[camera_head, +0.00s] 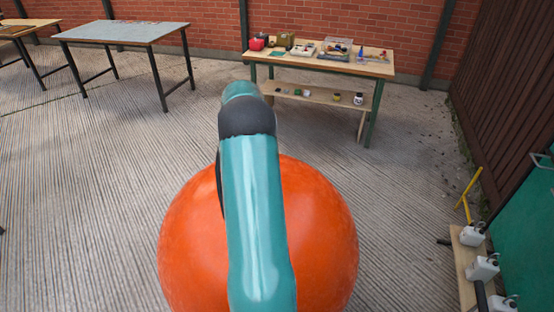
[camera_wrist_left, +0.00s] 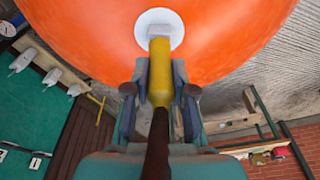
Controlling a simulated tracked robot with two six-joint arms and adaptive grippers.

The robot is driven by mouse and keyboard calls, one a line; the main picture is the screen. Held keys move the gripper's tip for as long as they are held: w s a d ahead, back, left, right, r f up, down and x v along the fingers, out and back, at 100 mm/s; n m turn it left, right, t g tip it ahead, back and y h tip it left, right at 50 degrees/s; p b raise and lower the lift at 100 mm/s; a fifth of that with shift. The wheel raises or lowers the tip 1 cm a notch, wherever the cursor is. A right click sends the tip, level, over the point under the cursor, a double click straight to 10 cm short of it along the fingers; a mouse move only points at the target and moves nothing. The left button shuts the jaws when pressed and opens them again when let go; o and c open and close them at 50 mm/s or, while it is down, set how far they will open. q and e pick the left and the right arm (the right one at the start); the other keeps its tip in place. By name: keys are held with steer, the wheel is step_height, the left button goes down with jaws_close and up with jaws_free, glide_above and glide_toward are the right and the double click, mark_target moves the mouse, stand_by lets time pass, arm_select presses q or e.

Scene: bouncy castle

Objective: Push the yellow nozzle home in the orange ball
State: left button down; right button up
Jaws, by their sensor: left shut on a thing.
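The large orange ball (camera_head: 325,235) rests on the ground in the head view, partly covered by my teal arm. It fills the top of the left wrist view (camera_wrist_left: 85,40), where a round white valve plate (camera_wrist_left: 146,24) shows on its surface. My left gripper (camera_wrist_left: 160,92) is shut on the yellow nozzle (camera_wrist_left: 159,78), with a dark hose (camera_wrist_left: 157,145) running back from it. The nozzle's far end overlaps the valve plate. I cannot tell how deep it sits. My left gripper is hidden in the head view. My right gripper is in neither view.
A wooden workbench (camera_head: 318,62) with several small items stands behind the ball. A grey-topped table (camera_head: 122,33) is at the back left. White containers (camera_head: 483,268) stand on a plank at the right, beside a green panel (camera_head: 530,235). Ribbed ground around the ball is clear.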

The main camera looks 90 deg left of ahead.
arm_select(q)
steer(key=shift+f, duration=0.2)
steer(key=c, duration=0.9)
jaws_free()
steer(key=shift+r, duration=0.1)
